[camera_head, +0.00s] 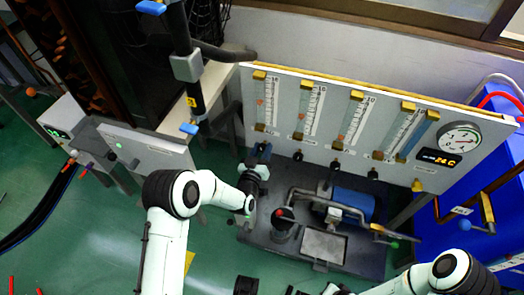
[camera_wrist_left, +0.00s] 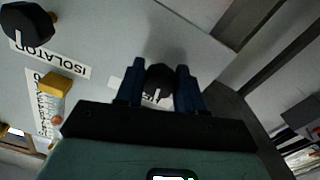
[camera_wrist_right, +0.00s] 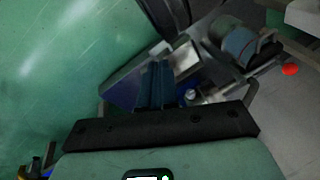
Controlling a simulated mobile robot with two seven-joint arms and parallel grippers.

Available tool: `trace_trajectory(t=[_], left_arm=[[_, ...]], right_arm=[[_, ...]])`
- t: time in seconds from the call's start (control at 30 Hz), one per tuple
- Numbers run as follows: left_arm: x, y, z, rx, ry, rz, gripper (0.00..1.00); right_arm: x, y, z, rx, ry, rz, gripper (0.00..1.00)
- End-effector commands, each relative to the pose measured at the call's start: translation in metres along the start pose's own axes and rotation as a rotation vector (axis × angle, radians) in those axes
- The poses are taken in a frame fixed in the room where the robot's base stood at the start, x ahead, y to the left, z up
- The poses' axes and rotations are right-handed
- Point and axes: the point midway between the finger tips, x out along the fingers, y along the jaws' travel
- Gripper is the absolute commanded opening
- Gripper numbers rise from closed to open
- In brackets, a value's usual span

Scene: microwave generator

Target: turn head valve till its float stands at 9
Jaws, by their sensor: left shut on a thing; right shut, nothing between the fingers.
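My left gripper (camera_head: 258,160) is at the black knob at the left end of the gauge panel, below the leftmost tube (camera_head: 265,100). In the left wrist view its two blue fingers (camera_wrist_left: 160,88) are shut on this black knob (camera_wrist_left: 158,84), which has a white pointer mark. The knob's label is mostly covered, so I cannot read whether it is the head valve. My right gripper (camera_wrist_right: 160,85) is shut and empty, away from the panel.
A neighbouring black knob (camera_wrist_left: 27,27) has the label ISOLATOR. More tubes (camera_head: 308,108) with knobs, a round dial (camera_head: 459,137) and a digital display (camera_head: 439,157) are along the panel. A blue motor (camera_head: 353,203) and pipes stand on a dark base below it.

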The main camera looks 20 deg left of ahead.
Motion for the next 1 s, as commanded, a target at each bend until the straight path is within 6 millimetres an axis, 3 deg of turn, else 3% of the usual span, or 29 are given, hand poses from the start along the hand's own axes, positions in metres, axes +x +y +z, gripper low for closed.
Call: trace_trajectory(t=[0.03,0.13,1.0], left_arm=[[-0.003,-0.001,0.009,-0.024,-0.02,-0.001,0.07],[-0.003,0.0,0.009,-0.072,-0.02,-0.001,0.07],[-0.003,0.003,0.008,-0.451,-0.021,-0.002,0.07]], right_arm=[[0.004,0.001,-0.003,0.001,0.009,0.001,0.0],[0.007,0.002,-0.008,0.002,0.022,0.002,0.0],[0.032,0.035,0.036,0.035,-0.112,0.06,0.0]])
